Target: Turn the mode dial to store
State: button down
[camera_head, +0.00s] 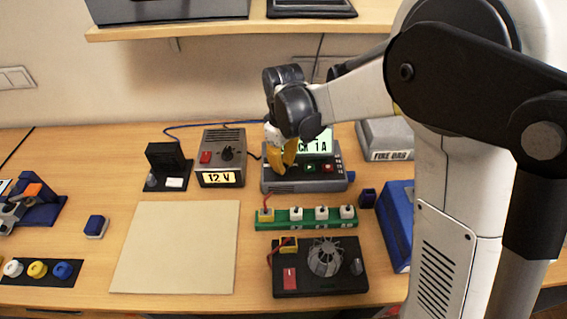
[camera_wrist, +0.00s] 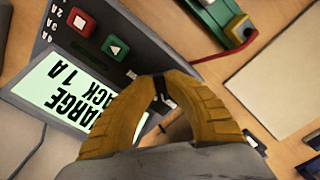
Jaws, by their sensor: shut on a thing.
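The grey charger unit (camera_head: 318,187) stands at the back middle of the table. Its lit screen (camera_head: 318,143) is partly hidden by my gripper; in the wrist view the screen (camera_wrist: 62,88) reads "HARGE" and "ACK 1 A", its start covered. My gripper (camera_head: 288,160) points down over the charger's left part. Its yellow fingers (camera_wrist: 160,92) are closed on a small dark piece, seemingly the mode dial (camera_wrist: 160,86). The fingers cover most of the dial, so I cannot read its setting. A white marking shows beside the fingertips.
A green button (camera_wrist: 115,46) and a red button (camera_wrist: 82,22) are close beside the fingers. A green terminal strip (camera_head: 290,224) and black fan board (camera_head: 320,283) lie in front. A 12 V supply (camera_head: 221,160) stands left. The beige mat (camera_head: 178,248) is bare.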

jog(key=m, duration=0.5)
jog(key=shift+s+a, duration=0.1)
jog(key=m, duration=0.5)
jog(key=shift+a+m+p, duration=0.15)
jog(key=shift+m+p, duration=0.2)
jog(key=shift+m, duration=0.05)
jog(key=m, duration=0.5)
jog(key=shift+a+m, duration=0.15)
jog(key=shift+m, duration=0.15)
jog(key=m, duration=0.5)
jog(key=shift+a+m, duration=0.1)
jog(key=shift+m, duration=0.2)
jog(key=c, duration=1.4)
grip_release()
jog(key=shift+c, duration=0.2)
